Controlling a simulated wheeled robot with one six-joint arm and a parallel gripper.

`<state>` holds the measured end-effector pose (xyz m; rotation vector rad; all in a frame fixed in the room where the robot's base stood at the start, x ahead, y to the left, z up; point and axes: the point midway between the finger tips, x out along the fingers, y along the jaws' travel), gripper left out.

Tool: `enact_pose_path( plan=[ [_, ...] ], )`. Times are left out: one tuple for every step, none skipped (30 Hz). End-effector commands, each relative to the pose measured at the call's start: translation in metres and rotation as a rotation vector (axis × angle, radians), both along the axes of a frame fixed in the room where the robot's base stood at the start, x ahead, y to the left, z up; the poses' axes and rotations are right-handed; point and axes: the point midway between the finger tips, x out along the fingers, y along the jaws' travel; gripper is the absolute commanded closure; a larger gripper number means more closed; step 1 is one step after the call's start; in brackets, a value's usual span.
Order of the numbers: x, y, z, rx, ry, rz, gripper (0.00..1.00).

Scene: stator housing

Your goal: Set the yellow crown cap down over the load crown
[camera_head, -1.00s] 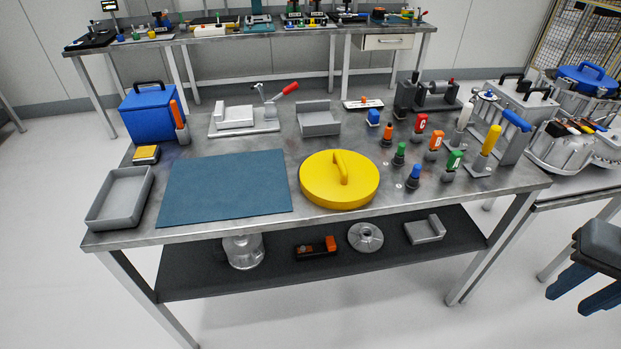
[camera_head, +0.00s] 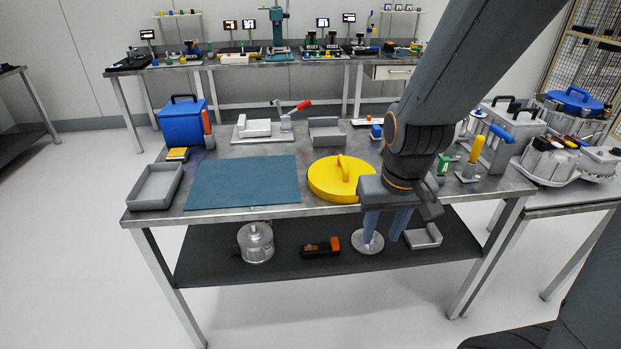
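The yellow crown cap (camera_head: 325,181) is a flat round disc with an upright bar handle (camera_head: 343,168) on top. It lies on the near part of the steel workbench, right of the blue-green mat. My gripper (camera_head: 384,236) hangs fingers down at the bench's front edge, just right of the cap, and my wrist hides the cap's right edge. Its two blue fingers stand apart with nothing visible between them. I cannot identify the load crown for sure; a grey finned housing (camera_head: 549,164) with coloured blocks on top stands on the right side table.
A second housing wears a blue handled lid (camera_head: 574,100). The blue-green mat (camera_head: 243,183) is bare. A grey tray (camera_head: 155,187) and blue box (camera_head: 186,124) stand left. A yellow-handled post (camera_head: 475,150) stands right of my arm, which hides several small bench items.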

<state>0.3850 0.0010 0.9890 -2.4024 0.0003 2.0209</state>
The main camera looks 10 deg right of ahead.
Motion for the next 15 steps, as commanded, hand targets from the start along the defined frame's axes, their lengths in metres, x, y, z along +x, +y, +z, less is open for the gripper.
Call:
enact_pose_path(
  plan=[
    [0.013, -0.001, -0.009, -0.001, -0.033, -0.003, 0.64],
    [0.023, -0.002, -0.014, -0.001, -0.062, -0.003, 0.64],
    [0.038, -0.002, -0.021, 0.000, -0.107, -0.004, 0.64],
    [0.051, -0.002, -0.026, -0.001, -0.147, -0.004, 0.64],
    [0.064, -0.002, -0.032, -0.001, -0.189, -0.003, 0.64],
    [0.083, -0.002, -0.039, -0.001, -0.248, -0.004, 0.64],
    [0.097, -0.001, -0.044, -0.002, -0.295, -0.004, 0.64],
    [0.111, -0.001, -0.048, -0.001, -0.343, -0.003, 0.64],
    [0.129, -0.001, -0.053, -0.001, -0.406, -0.003, 0.64],
    [0.141, -0.001, -0.056, -0.002, -0.454, -0.002, 0.64],
    [0.153, 0.000, -0.059, -0.002, -0.501, -0.002, 0.64],
    [0.169, 0.000, -0.062, -0.002, -0.564, -0.001, 0.64],
    [0.180, 0.000, -0.064, -0.001, -0.611, -0.001, 0.64],
    [0.190, 0.001, -0.066, -0.001, -0.657, 0.000, 0.64],
    [0.202, 0.001, -0.067, -0.001, -0.716, 0.001, 0.64]
  ],
)
